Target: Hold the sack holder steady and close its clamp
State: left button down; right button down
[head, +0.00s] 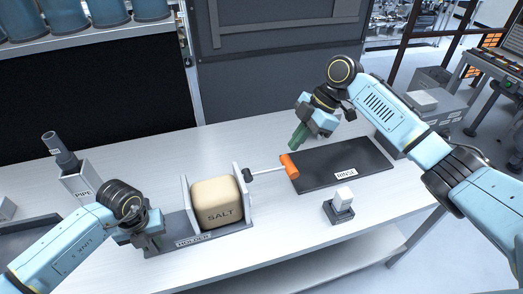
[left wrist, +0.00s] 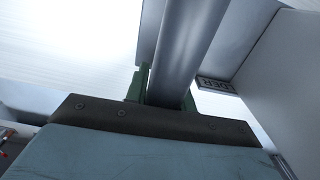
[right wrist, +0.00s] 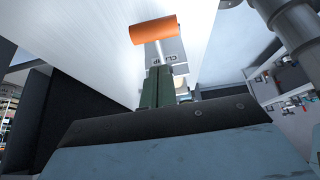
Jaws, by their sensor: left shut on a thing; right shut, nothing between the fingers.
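The grey sack holder (head: 250,206) stands on the table, with the beige salt sack (head: 216,190) between its upright walls. The clamp lever (head: 265,171) sticks out rightward from the holder's right wall, ending in an orange handle (head: 289,167); the handle also shows in the right wrist view (right wrist: 153,30). My left gripper (head: 156,241) is shut on a grey bar (left wrist: 188,45) at the holder's left end, beside its label (left wrist: 217,85). My right gripper (head: 296,140) is shut and empty, above and just beyond the orange handle. Whether its fingertips touch the handle is unclear.
A dark mat labelled RINSE (head: 330,180) lies right of the holder, partly under the handle. A small dark stand with a white block (head: 343,197) is in front of it. A pipe in a labelled box (head: 77,180) stands at the left. Bare table lies behind the holder.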

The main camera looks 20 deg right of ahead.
jog(key=v, duration=0.8)
jog(key=shift+d, duration=0.3)
jog(key=shift+w, duration=0.1)
pick_arm(q)
jog(key=c, duration=1.1)
grip_release()
